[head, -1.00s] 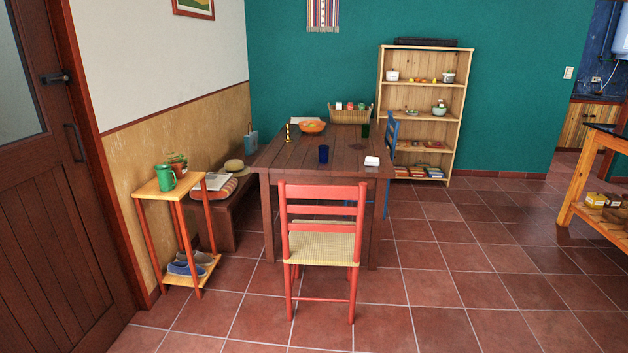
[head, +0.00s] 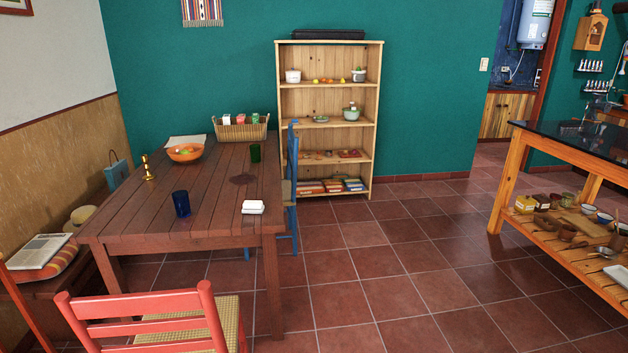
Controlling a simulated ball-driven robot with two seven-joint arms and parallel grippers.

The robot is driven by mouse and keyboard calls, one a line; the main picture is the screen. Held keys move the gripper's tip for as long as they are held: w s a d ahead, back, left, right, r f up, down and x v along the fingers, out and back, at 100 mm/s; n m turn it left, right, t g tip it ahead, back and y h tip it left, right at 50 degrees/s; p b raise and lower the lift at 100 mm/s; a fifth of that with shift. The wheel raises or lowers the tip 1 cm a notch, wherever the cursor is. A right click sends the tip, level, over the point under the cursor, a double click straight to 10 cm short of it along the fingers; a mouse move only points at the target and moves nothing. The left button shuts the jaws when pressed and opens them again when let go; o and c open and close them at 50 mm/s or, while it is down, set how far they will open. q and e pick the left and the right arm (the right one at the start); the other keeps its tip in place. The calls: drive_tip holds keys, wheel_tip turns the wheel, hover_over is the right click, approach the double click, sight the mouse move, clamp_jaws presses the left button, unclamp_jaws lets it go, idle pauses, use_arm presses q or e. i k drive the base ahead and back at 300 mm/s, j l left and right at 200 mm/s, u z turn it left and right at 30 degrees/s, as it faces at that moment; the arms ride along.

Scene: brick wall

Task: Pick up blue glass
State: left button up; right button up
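The blue glass (head: 181,204) stands upright on the wooden table (head: 150,224), near its front edge and left of centre. It is dark blue and nothing covers it. A green glass (head: 255,153) stands farther back on the same table. Neither of my grippers shows in the head view.
A red chair (head: 150,328) stands at the table's near side, and a blue chair (head: 291,180) at its right side. A white stack (head: 253,207), an orange bowl (head: 185,153) and a basket (head: 241,131) are on the table. Tiled floor (head: 400,270) to the right is open.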

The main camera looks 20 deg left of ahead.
sight(181, 198)
drive_tip(key=i+l, duration=0.1)
drive_tip(key=i, duration=0.7)
drive_tip(key=i+l, duration=0.1)
drive_tip(key=i, duration=0.75)
